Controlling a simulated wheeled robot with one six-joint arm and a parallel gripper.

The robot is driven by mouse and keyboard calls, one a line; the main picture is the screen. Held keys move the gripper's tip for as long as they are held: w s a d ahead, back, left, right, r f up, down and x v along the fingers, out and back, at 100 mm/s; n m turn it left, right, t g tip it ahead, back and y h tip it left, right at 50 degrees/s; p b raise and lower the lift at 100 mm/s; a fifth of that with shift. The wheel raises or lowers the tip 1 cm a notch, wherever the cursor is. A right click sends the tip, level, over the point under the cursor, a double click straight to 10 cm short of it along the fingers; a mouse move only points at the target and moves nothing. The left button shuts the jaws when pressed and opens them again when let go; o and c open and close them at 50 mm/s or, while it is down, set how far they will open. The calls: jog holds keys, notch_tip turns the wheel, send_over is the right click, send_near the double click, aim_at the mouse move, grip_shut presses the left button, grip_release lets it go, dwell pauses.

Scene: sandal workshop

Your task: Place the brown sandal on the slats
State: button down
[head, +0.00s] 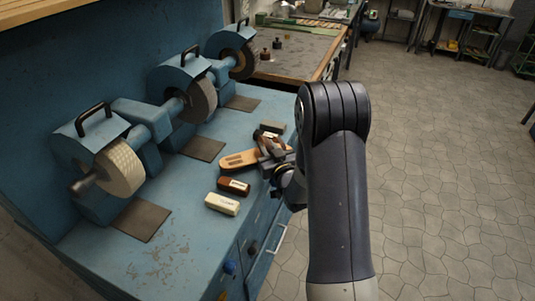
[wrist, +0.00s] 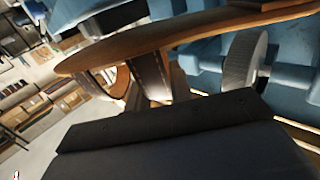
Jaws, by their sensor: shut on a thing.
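The brown sandal (head: 238,160) is over the blue workbench in the head view, its tan sole pointing left and its dark straps toward my arm. My gripper (head: 274,160) is shut on it at the strap end; my arm partly hides the grip. In the wrist view the sandal's sole (wrist: 190,33) crosses the top of the picture at a slant, close to the camera, with a brown strap (wrist: 149,73) below it. The fingertips are hard to make out there. I cannot make out the slats in either view.
A white block (head: 222,204), a red-brown block (head: 234,186) and a grey-green block (head: 272,127) lie on the blue bench (head: 190,240). Three grinding wheels (head: 120,168) line its back, with dark pads in front. Another table (head: 300,55) stands beyond; open floor lies right.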

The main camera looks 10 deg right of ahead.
jog(key=shift+f, duration=1.3)
jog(key=shift+f, duration=0.2)
jog(key=c, duration=1.3)
grip_release()
jog(key=shift+o, duration=0.2)
jog(key=shift+r, duration=0.15)
